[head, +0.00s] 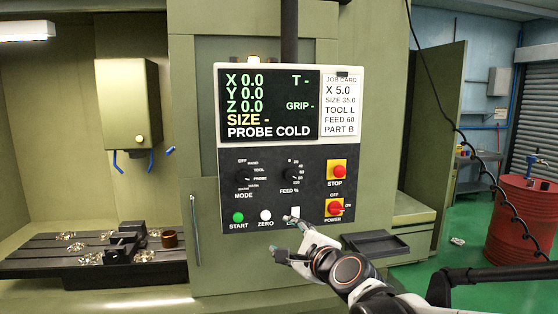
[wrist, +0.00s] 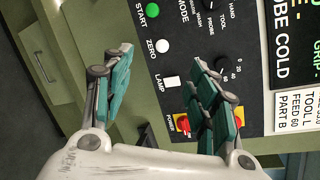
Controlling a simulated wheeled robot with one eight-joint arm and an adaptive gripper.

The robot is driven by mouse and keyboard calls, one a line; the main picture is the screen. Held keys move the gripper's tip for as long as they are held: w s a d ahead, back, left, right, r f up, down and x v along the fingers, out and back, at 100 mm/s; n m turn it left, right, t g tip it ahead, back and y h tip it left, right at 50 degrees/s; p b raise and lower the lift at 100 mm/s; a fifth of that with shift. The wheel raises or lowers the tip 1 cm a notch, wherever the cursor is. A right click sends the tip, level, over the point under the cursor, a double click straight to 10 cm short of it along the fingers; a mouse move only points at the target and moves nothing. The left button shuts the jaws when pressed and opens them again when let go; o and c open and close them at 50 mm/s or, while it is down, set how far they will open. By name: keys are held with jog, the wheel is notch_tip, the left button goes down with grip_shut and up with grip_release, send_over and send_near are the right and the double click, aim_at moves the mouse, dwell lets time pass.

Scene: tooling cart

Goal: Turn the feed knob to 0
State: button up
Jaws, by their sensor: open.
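The feed knob (head: 291,174) is a small black dial on the black control panel (head: 265,205), above the label FEED %. Its scale runs from 0 at the top down its right side; its pointer is too small to read. In the wrist view the feed knob (wrist: 221,63) lies just beyond the right finger, which partly hides its surroundings. My gripper (head: 282,236) is open and empty, below the feed knob near the panel's lower edge. In the wrist view my gripper (wrist: 162,58) has its green-padded fingers spread wide, with the white lamp button showing between them.
The mode knob (head: 246,178) is left of the feed knob. The stop button (head: 338,171) and red power switch (head: 335,208) are to the right. The start button (head: 238,217) and zero button (head: 265,215) are below. A dark tray (head: 375,244) juts out at lower right.

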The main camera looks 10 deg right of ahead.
jog(key=w+d+r+m+t+h+p, duration=0.1)
jog(key=w+d+r+m+t+p, duration=0.15)
jog(key=w+r+m+p, duration=0.3)
jog(key=m+h+p, duration=0.2)
jog(key=m+h, duration=0.1)
jog(key=m, duration=0.6)
send_near(291, 176)
jog(key=w, duration=0.8)
jog(key=shift+w+d+f, duration=0.1)
jog(key=shift+w, duration=0.2)
jog(key=c, duration=1.1)
